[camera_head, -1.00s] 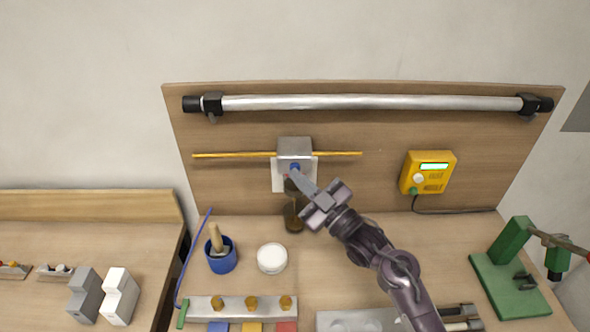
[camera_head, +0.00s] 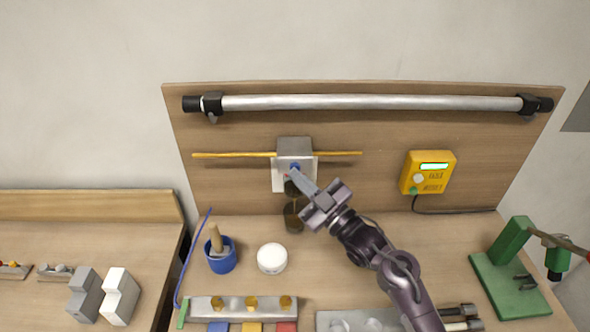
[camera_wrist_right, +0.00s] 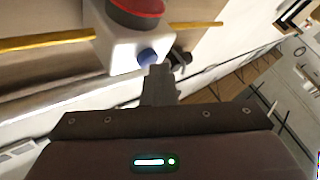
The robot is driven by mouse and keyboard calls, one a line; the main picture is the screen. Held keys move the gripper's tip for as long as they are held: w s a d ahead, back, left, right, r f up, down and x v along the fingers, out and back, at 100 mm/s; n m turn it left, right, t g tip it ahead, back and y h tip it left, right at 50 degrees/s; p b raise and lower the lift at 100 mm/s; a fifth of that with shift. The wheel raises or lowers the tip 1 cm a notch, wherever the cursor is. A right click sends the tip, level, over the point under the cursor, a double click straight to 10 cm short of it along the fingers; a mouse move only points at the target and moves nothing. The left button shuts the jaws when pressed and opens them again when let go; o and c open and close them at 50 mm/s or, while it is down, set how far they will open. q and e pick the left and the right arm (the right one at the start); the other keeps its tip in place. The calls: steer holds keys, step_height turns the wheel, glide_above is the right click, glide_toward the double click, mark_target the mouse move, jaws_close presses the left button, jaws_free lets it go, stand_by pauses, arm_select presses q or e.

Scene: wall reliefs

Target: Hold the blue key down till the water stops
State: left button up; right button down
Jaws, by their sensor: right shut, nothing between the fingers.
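A grey and white dispenser box (camera_head: 295,147) is fixed to the wooden back panel. Its blue key (camera_head: 295,166) is on the front and shows as a round blue button (camera_wrist_right: 147,57) in the right wrist view. My right gripper (camera_head: 292,174) is shut and empty, its fingertips at the key; I cannot tell whether they touch it. In the wrist view its tip (camera_wrist_right: 159,70) is just beside the key. A dark brownish cup (camera_head: 293,217) stands below the box. I cannot make out running water clearly. My left gripper is not in view.
A yellow rod (camera_head: 232,155) runs across behind the box, with a silver tube (camera_head: 370,102) above. A blue pot (camera_head: 221,257) and a white round jar (camera_head: 272,258) stand left of my arm. A yellow device (camera_head: 428,173) hangs to the right. A green stand (camera_head: 510,270) is at far right.

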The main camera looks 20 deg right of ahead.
steer(key=shift+s+a, duration=0.15)
steer(key=shift+s, duration=0.6)
steer(key=s, duration=0.1)
steer(key=s+a+p, duration=0.1)
steer(key=s, duration=0.1)
steer(key=s+p, duration=0.1)
steer(key=shift+s+a, duration=0.25)
steer(key=shift+s, duration=0.1)
steer(key=shift+f, duration=0.1)
